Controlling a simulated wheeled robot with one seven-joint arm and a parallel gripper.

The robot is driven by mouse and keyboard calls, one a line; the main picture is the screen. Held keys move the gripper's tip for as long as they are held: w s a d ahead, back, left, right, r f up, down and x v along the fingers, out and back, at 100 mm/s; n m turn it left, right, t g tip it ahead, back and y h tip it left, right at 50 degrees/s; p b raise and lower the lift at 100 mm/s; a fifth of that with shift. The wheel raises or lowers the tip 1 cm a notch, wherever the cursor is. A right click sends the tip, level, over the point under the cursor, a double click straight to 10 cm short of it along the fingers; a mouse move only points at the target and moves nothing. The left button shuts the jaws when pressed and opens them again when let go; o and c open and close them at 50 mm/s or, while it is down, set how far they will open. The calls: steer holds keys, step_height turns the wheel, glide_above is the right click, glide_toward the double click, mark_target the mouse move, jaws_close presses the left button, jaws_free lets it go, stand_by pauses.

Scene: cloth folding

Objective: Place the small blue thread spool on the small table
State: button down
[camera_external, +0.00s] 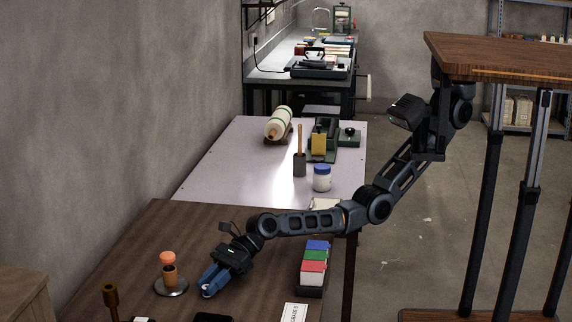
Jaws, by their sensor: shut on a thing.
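My gripper (209,287) is low over the dark brown wooden table (130,245) at the front left. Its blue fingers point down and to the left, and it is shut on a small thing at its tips. I take this to be the small blue thread spool (207,291); it is mostly hidden and its blue blends with the fingers. I cannot tell whether it touches the tabletop. A pale table (225,165) stands behind the brown one. I cannot tell which table is the small table.
An orange-topped spool (168,259) stands on a round base left of my gripper. A box of coloured cards (315,265) is to the right, with a white label (295,313) in front. A wooden peg (111,298) stands at front left. A wooden cabinet (20,292) is at far left.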

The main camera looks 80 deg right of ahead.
steer(key=c, duration=1)
jaws_free()
steer(key=shift+f, duration=0.1)
steer(key=shift+o, duration=0.2)
steer(key=shift+s+d+r, duration=0.2)
steer(key=shift+d+r, duration=0.1)
steer(key=shift+d, duration=0.05)
steer(key=p+v, duration=0.3)
steer(key=v, duration=0.7)
steer(key=shift+s+d+r, duration=0.1)
steer(key=shift+d+r, duration=0.05)
steer(key=shift+o, duration=0.6)
steer(key=shift+s+d+r, duration=0.1)
steer(key=shift+s+d, duration=0.05)
steer(key=shift+d, duration=0.15)
